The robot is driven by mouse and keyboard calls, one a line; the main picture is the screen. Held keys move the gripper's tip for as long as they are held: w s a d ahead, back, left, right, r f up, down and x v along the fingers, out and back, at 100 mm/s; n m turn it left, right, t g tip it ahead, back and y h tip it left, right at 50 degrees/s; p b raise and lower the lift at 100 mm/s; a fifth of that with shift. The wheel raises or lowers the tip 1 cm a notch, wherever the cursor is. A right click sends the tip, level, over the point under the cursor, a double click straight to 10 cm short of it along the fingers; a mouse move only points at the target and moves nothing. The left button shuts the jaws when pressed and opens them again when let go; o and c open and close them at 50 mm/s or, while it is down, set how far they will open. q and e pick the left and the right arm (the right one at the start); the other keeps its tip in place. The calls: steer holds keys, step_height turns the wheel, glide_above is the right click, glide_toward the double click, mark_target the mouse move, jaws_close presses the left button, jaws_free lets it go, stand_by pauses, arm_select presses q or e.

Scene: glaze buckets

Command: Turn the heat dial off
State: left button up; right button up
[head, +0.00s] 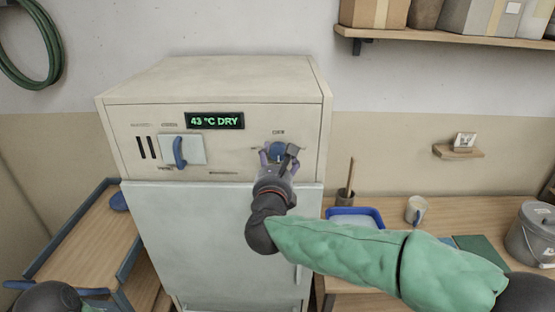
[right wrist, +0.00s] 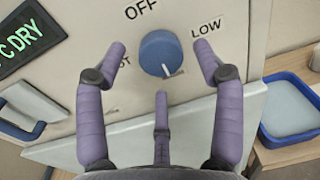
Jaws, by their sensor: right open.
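The heat dial (right wrist: 160,48) is a round blue knob on the cream front panel, with OFF above it, LOW to its right and a partly hidden label ending in OT to its left. Its white mark sits at the lower edge, pointing down and slightly right, away from OFF. In the head view the dial (head: 276,150) shows partly behind my right gripper (head: 279,158). The right gripper is open, its purple fingers spread left, right and below the dial; I see no contact. The cabinet display (head: 215,121) reads 43 °C DRY.
The cream cabinet (head: 120,120) has a blue lever (head: 180,152) left of the dial. A wooden cart (head: 90,235) stands at left. On the right-hand table are a blue tray (head: 375,213), a mug (head: 417,209) and a grey bucket (head: 532,235).

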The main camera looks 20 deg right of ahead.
steer(key=shift+w+d, duration=0.25)
steer(key=shift+w, duration=0.45)
steer(key=c, duration=1.2)
steer(key=shift+o, duration=0.2)
